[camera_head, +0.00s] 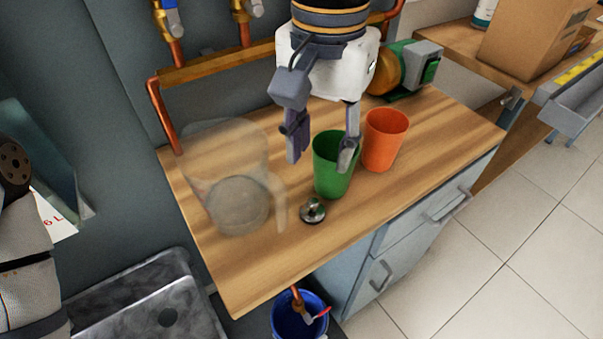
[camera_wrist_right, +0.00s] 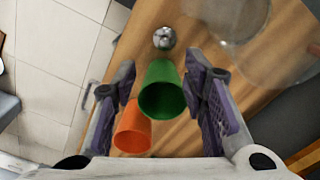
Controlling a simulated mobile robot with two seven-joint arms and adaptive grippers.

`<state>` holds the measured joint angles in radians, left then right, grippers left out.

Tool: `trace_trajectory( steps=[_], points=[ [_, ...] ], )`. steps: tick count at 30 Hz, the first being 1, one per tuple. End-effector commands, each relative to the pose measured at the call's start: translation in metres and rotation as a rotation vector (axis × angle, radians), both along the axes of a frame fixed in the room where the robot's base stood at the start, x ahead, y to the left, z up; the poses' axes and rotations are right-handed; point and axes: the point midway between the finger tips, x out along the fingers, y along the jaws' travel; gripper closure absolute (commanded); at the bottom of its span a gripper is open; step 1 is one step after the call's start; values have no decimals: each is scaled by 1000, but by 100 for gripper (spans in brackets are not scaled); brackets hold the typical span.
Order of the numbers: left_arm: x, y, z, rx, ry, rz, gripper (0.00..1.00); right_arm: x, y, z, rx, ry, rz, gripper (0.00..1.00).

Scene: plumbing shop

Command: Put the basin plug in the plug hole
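The basin plug (camera_head: 313,211), a small round metallic piece, sits on the wooden worktop near its front edge. It also shows in the right wrist view (camera_wrist_right: 164,38), beyond the fingertips. My right gripper (camera_head: 322,150) is open and empty, pointing down above the worktop, behind the plug. Its fingers overlap the green cup in the head view; I see no grip on it. My left arm shows at the left edge, but its gripper is out of view.
A green cup (camera_head: 330,180) and an orange cup (camera_head: 385,140) stand close to my right gripper. A transparent jug (camera_head: 225,165) stands left of the plug. A blue bucket (camera_head: 298,317) is below the worktop's front. Copper pipes run along the wall.

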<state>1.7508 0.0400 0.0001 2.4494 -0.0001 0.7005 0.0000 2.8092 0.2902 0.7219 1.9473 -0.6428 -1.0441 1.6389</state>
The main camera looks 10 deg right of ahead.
Motion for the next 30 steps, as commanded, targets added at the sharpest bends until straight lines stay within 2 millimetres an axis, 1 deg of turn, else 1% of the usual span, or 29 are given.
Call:
trace_trajectory(
  steps=[2,3,5,6,9,14,18,21,24,29,30],
  points=[
    [-1,0,0,0,3,0,76,0,0,-2,0,1,1,60],
    [-2,0,-1,0,8,0,76,0,0,-7,0,4,2,60],
    [-6,0,-5,0,21,0,76,-1,0,-20,0,11,2,60],
    [-9,0,-7,0,30,0,76,-1,0,-31,0,14,3,60],
    [-15,0,-13,0,51,1,76,-1,0,-54,2,14,3,60],
    [-19,0,-17,1,66,0,76,0,1,-74,2,8,2,60],
    [-26,0,-25,0,93,-1,76,1,4,-103,3,14,2,60],
    [-30,0,-28,1,105,-1,76,2,4,-118,1,11,1,60],
    [-31,0,-29,1,107,-1,76,3,4,-123,1,4,1,60],
    [-30,0,-28,1,104,-2,76,3,4,-121,1,0,1,60],
    [-30,0,-28,1,104,-2,76,3,4,-121,1,0,1,63]
  ],
)
